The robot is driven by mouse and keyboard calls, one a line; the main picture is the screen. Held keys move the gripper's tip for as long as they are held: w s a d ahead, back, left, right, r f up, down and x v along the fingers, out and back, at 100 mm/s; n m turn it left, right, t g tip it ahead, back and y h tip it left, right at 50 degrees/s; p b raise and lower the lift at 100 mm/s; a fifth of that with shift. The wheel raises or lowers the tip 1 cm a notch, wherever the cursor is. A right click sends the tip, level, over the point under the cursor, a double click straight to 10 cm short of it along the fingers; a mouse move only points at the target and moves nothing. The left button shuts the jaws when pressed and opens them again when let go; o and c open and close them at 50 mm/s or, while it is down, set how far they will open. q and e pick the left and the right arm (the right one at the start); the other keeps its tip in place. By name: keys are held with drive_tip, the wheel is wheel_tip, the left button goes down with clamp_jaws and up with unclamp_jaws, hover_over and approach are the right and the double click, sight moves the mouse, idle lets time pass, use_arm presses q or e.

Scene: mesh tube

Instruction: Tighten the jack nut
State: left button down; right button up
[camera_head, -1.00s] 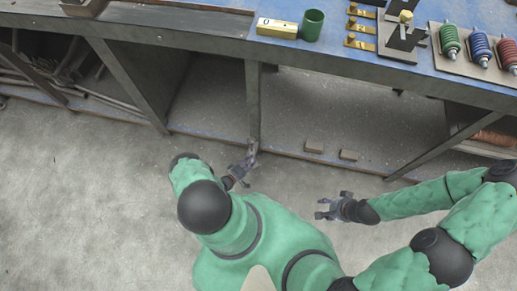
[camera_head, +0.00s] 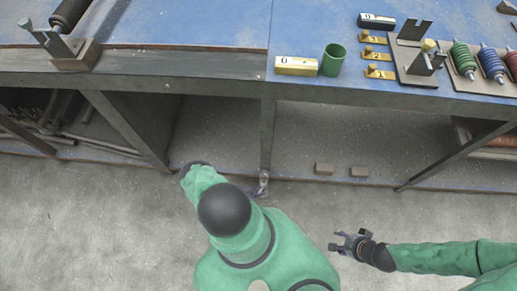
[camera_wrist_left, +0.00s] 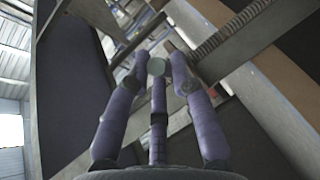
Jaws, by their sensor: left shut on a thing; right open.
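My left gripper (camera_head: 263,184) is at the foot of a bench leg (camera_head: 268,130), low under the front edge of the workbench. In the left wrist view its purple fingers (camera_wrist_left: 160,68) are closed together on something small, which seems to be the jack nut; the fingers hide most of it. A threaded rod (camera_wrist_left: 226,35) runs up to the right just beyond the fingertips. My right gripper (camera_head: 336,243) is open and empty over the floor, to the right of and apart from the left one.
The blue bench top (camera_head: 200,30) holds a yellow box (camera_head: 296,66), a green cup (camera_head: 332,60), brass pieces (camera_head: 379,72), and coloured coils (camera_head: 464,59). The concrete floor (camera_head: 80,235) is clear.

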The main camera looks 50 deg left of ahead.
use_arm(q)
drive_tip(key=shift+a, duration=0.2)
idle(0.3)
drive_tip(key=c, duration=1.1)
unclamp_jaws()
drive_tip(key=shift+o, duration=0.2)
drive_tip(key=shift+d, duration=0.1)
drive_tip(key=shift+s, duration=0.1)
drive_tip(key=v, duration=1.2)
drive_tip(key=shift+a, duration=0.2)
drive_tip(key=shift+c, duration=0.3)
